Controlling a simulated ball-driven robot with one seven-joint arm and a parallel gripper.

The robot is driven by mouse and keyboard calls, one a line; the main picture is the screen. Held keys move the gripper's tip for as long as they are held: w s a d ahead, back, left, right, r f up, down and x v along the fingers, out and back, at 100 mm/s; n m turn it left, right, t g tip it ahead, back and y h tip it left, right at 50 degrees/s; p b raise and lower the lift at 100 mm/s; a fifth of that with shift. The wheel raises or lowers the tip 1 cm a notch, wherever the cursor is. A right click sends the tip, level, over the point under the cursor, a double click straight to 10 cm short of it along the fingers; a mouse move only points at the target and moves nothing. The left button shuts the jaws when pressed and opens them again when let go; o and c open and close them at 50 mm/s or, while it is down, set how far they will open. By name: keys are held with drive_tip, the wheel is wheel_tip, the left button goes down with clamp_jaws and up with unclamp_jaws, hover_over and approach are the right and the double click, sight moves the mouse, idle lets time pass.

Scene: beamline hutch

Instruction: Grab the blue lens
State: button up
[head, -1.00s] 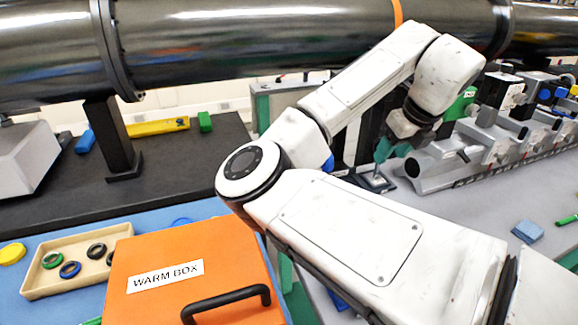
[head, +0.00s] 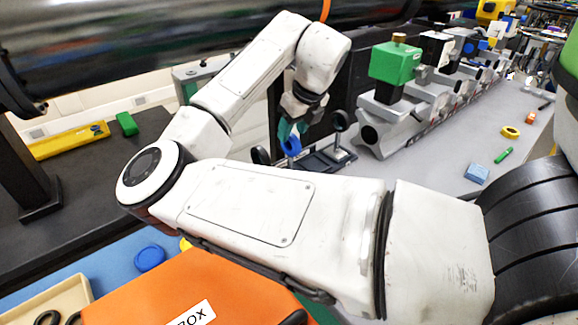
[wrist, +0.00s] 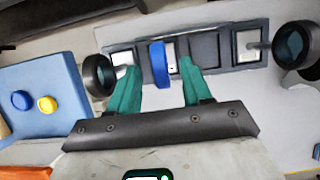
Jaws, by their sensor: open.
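The blue lens (wrist: 158,64) stands upright on a dark holder strip (wrist: 206,46) in the wrist view, between two black-rimmed round pieces. In the head view the blue lens (head: 291,146) shows just below my gripper (head: 292,129). My gripper (wrist: 160,75) is open, its teal fingers on either side of the lens in the wrist view, with gaps between them and the lens. I cannot tell how far the fingertips reach down beside it.
The black-rimmed pieces (wrist: 99,75) (wrist: 293,47) stand close on both sides. A metal rail with a green block (head: 395,62) is at right. The orange warm box (head: 205,290) is in front; a dark pipe (head: 180,40) runs behind. The grey table right of the holder has free room.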

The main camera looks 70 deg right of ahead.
sight(291, 158)
drive_tip(key=shift+x, duration=2.65)
drive_tip(key=shift+s+a, duration=0.1)
clamp_jaws()
